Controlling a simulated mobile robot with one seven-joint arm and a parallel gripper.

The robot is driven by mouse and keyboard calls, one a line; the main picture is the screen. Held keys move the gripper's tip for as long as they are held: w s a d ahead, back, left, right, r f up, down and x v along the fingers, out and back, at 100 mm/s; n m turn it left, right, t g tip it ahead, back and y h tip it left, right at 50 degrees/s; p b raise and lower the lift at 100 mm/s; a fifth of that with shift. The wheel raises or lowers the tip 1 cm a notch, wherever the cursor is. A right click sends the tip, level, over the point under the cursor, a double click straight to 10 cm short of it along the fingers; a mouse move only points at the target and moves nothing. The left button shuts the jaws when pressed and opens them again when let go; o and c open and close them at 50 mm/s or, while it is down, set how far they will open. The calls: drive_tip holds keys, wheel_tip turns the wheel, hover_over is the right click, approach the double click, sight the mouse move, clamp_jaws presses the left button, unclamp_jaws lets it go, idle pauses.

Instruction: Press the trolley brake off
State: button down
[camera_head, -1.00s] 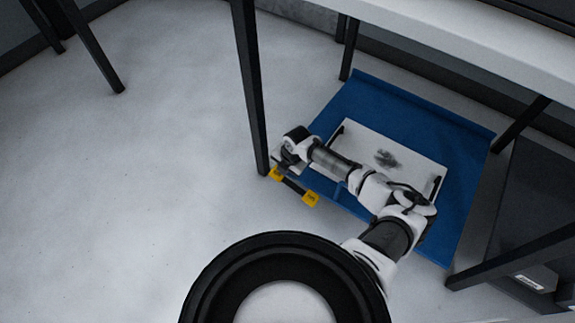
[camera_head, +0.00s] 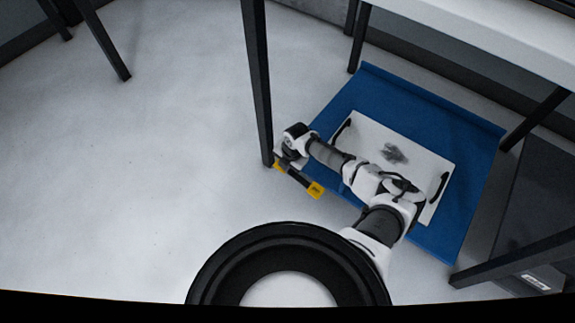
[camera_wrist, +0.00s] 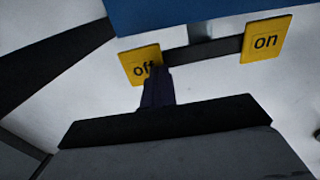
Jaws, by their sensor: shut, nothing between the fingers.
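The brake is a dark bar with a yellow pedal at each end, at the near edge of the blue trolley (camera_head: 350,100). My gripper (camera_wrist: 152,72) is shut and empty. Its dark tip overlaps the right part of the "off" lettering; whether it touches is unclear. In the head view, my gripper (camera_head: 282,159) is at the pedal beside the table leg and partly hides it. The other pedal (camera_head: 316,190) is clear.
A dark table leg (camera_head: 258,90) stands close beside my gripper. A white tabletop (camera_head: 480,45) overhangs the trolley. A white panel (camera_head: 375,133) with black handles and a grey smudge lies on the trolley. The floor (camera_head: 150,170) at left is open.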

drive_tip(key=shift+a+f, duration=0.1)
drive_tip(key=shift+w+a+f+g+h+b, duration=0.2)
drive_tip(key=shift+a+f+g+h, duration=0.1)
drive_tip(key=shift+f+g+h, duration=0.3)
drive_tip(key=shift+w+a+f+g+h+b, duration=0.15)
drive_tip(key=shift+a+f+g+h+b, duration=0.1)
drive_tip(key=shift+g+h, duration=0.4)
drive_tip(key=shift+w+f+h, duration=0.1)
drive_tip(key=shift+f+h, duration=0.15)
drive_tip(key=shift+f, duration=0.15)
